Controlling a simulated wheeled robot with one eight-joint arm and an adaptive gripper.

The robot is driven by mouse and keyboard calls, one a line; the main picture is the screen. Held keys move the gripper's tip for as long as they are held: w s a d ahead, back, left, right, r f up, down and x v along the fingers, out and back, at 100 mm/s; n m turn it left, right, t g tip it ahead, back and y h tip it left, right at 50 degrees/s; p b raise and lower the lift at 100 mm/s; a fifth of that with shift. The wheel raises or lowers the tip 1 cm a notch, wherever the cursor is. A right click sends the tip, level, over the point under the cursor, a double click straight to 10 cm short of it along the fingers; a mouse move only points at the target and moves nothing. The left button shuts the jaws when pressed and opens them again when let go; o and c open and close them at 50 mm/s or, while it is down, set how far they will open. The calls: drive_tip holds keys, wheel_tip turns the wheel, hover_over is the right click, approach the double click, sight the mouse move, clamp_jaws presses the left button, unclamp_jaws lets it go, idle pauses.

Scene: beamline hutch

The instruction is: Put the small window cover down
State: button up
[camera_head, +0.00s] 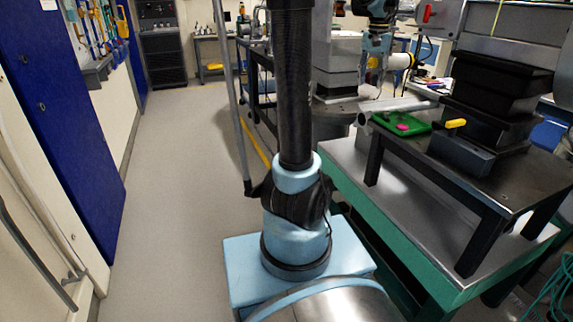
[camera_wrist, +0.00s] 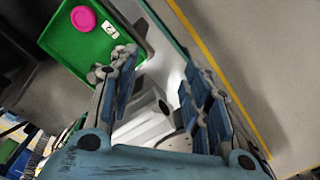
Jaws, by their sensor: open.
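The small window cover looks to be the pink disc (camera_head: 403,127) lying in the green tray (camera_head: 436,126). In the wrist view the pink disc (camera_wrist: 83,18) lies flat in the green tray (camera_wrist: 62,42), beside a small white label. My gripper (camera_wrist: 160,75) is open, with nothing between its fingers. The tray and disc lie beyond its left finger, apart from it. A pale metal block with a dark opening (camera_wrist: 142,118) shows below and between the fingers. In the head view my gripper (camera_head: 370,78) is small, above and behind the tray.
The tray sits on a dark raised table (camera_head: 470,180) over a green-edged steel bench (camera_head: 405,215). A dark block with a yellow handle (camera_head: 456,124) stands right of the tray, before a stack of black boxes (camera_head: 497,85). The floor at left (camera_head: 185,190) is clear.

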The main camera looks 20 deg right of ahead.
drive_tip(key=s+a+f+n, duration=0.2)
drive_tip(key=a+f, duration=0.2)
drive_tip(key=a, duration=0.7)
drive_tip(key=s+a+f+n, duration=0.1)
drive_tip(key=a+f+n, duration=0.2)
drive_tip(key=a, duration=0.9)
drive_tip(key=s+a+f+n+t, duration=0.2)
drive_tip(key=s+a+f+n, duration=0.2)
drive_tip(key=s+a+f, duration=0.8)
wheel_tip(320, 180, down, 4)
drive_tip(key=a, duration=0.2)
drive_tip(key=shift+s+a+r+n, duration=0.2)
drive_tip(key=shift+a+n, duration=0.1)
drive_tip(key=shift+n, duration=0.1)
